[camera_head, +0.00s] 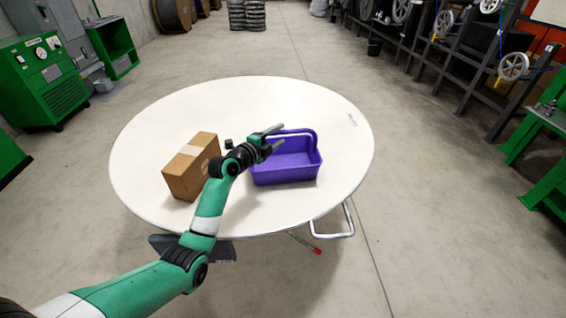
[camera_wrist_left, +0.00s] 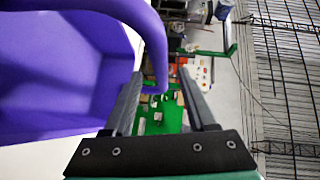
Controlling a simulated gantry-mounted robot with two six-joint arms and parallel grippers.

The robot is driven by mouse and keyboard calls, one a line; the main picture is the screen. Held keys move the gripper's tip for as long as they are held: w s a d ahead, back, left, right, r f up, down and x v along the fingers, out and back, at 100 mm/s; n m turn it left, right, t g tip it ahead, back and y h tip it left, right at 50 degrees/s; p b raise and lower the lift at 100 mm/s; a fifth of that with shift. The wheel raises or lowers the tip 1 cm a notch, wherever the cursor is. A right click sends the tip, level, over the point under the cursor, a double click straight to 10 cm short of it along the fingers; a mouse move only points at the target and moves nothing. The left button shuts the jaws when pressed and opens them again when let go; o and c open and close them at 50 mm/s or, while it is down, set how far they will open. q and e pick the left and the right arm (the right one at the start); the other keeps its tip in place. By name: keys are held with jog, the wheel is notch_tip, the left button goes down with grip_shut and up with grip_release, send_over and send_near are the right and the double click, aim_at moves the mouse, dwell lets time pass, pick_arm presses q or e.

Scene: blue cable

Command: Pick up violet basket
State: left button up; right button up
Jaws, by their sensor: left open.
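The violet basket (camera_head: 287,172) stands upright on the round white table, right of the table's middle, with its arched handle raised. My left gripper (camera_head: 279,136) is at the handle's height over the basket's left and back part, with its fingers apart. In the left wrist view the basket (camera_wrist_left: 60,75) fills the left side. Its curved handle (camera_wrist_left: 158,50) comes down in front of my left gripper (camera_wrist_left: 161,75) and appears between the two open fingers. I cannot tell whether a finger touches it. My right gripper is not in view.
A brown cardboard box (camera_head: 190,167) stands on the round white table (camera_head: 240,98), left of the basket and close to my left forearm. Green machines (camera_head: 42,80) and racks with spools (camera_head: 470,45) stand away along the sides.

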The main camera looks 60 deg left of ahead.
aim_at(281, 134)
pick_arm(q)
jog(key=b+x, duration=0.1)
jog(key=x, duration=0.2)
jog(key=shift+a, duration=0.1)
grip_shut()
dwell(1.3)
